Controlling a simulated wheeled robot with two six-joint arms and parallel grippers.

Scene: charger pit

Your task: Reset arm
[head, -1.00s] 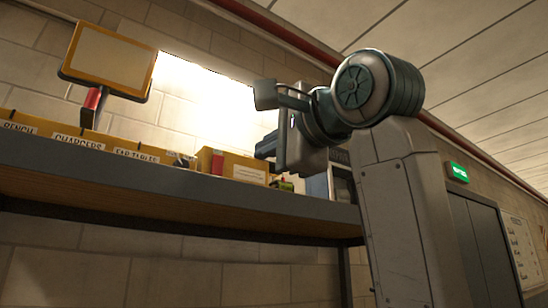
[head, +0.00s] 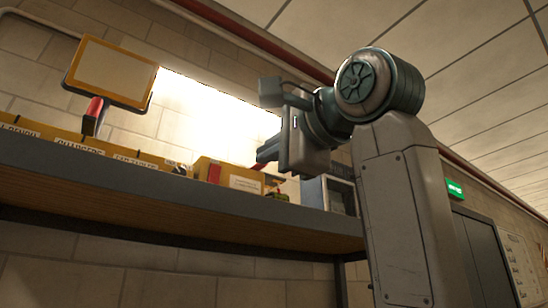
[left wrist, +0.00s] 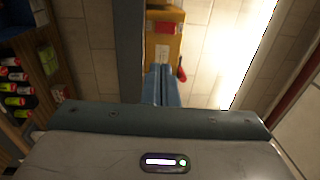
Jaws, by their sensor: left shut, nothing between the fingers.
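My left gripper (head: 264,157) is raised in front of the wall, above the shelf edge. Its arm rises at the right of the head view and bends left. In the left wrist view the two blue-grey fingers (left wrist: 161,85) lie together with nothing between them. They point toward a yellow box (left wrist: 162,45) and overlap its lower part in the picture; a gap cannot be judged. That box also seems to show in the head view (head: 230,175), on the shelf. My right gripper is in neither view.
A grey-edged shelf (head: 150,180) runs across the left and middle, with labelled yellow bins (head: 75,147) on it. A yellow-framed panel (head: 112,72) stands above them. A grey box-like device (head: 330,193) sits behind my arm. Several coloured items (left wrist: 18,90) show at left in the wrist view.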

